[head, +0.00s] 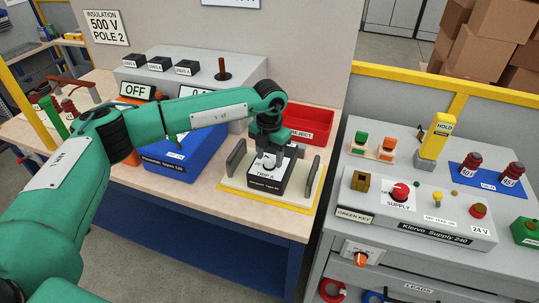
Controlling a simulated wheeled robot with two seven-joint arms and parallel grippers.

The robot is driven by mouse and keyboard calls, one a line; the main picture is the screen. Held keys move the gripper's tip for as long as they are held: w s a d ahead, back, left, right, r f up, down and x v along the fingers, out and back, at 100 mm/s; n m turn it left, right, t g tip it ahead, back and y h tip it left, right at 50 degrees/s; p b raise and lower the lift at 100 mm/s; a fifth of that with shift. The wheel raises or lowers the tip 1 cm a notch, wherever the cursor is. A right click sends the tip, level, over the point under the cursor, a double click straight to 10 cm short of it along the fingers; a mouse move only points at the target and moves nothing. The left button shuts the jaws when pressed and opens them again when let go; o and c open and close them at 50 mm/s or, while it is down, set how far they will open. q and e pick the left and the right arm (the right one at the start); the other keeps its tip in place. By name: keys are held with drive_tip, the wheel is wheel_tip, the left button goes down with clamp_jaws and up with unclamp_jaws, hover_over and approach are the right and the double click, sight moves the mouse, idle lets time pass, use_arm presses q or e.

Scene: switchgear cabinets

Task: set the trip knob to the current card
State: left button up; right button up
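The trip unit (266,178) is a dark box with a white top labelled "TRIP A", standing on a pale board with a yellow edge. Its pale knob (268,162) is partly hidden by my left gripper (269,156), which points down right over it. I cannot tell whether the fingers grip the knob or only stand around it. The knob's setting is too small to read. A card on the back panel (106,27) reads "INSULATION 500 V POLE 2". My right gripper is not in view.
Grey upright handles (312,178) flank the trip unit. A red reject bin (307,124) stands behind it, and a blue case (185,155) lies to its left. A grey tester (150,72) with an "OFF" display is behind. A supply bench (400,255) stands right, across a gap.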

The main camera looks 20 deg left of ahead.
sight(270, 158)
use_arm(q)
wheel_tip(270, 158, up, 14)
drive_tip(key=b, duration=0.4)
drive_tip(key=shift+f, duration=0.1)
